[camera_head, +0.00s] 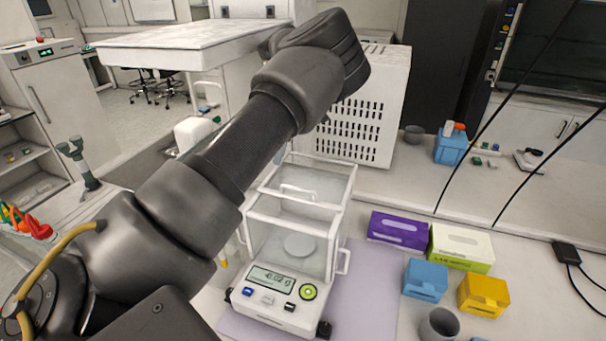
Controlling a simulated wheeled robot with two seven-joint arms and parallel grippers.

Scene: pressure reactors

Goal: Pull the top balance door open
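The balance (287,305) stands on the bench, with a lit display and a white-framed glass draft shield around its round pan (299,246). Its top door (316,185) is a clear pane with a white handle (298,188); it appears to lie closed across the top. Another white handle (344,261) is on the shield's right side. My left arm crosses from lower left to upper centre, passing in front of the balance's left rear area. My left gripper's fingers cannot be made out and nothing visible touches the top door handle. My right gripper is not in view.
A purple box (397,231) and a white-green box (461,247) stand right of the balance. Blue (425,280) and yellow (483,295) boxes and a grey cup (439,325) are nearer. A white vented unit (366,115) stands behind. Black cables hang at right.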

